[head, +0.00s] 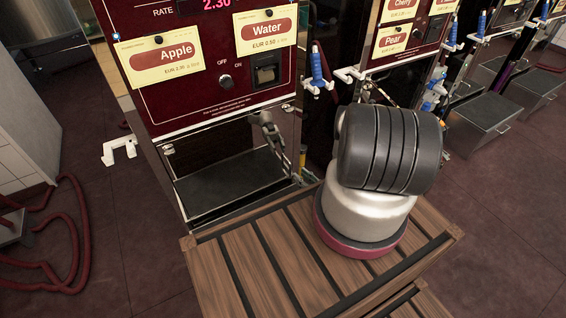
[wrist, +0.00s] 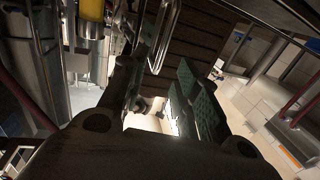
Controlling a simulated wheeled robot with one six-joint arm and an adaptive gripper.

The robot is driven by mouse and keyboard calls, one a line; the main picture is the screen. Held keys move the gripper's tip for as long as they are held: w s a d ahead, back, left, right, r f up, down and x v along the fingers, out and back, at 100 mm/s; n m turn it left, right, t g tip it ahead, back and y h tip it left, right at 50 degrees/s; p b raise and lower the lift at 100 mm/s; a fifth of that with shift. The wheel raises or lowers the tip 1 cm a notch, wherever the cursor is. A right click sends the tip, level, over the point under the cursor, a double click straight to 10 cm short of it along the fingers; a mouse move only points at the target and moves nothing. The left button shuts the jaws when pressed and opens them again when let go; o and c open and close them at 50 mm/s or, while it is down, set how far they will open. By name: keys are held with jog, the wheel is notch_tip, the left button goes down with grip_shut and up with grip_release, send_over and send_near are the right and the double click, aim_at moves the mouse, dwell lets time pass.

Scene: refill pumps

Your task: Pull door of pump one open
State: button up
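Pump one (head: 205,105) is a dark red cabinet with Apple and Water labels, at the upper left in the head view. Its lower front has a steel-edged compartment with a dark tray (head: 235,186). A separate door panel is hard to make out there. A small grey jointed shape hangs at the compartment's upper right; I cannot tell whether it is a spout, my gripper or a reflection. In the wrist view my gripper (wrist: 155,92) has its fingers apart, with green pads on the right one and nothing seen between them. A shiny metal bar (wrist: 165,38) shows beyond the fingertips.
A slatted wooden platform (head: 262,262) is in front of the pump, under my arm. A white hook-like bracket (head: 119,150) and red hoses (head: 70,245) are at left. More pumps, blue nozzles (head: 317,66) and a box-like stand (head: 484,122) are at right.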

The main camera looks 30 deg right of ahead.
send_over(290, 178)
jog(key=shift+w+d, duration=0.15)
jog(key=shift+w, duration=0.15)
grip_shut()
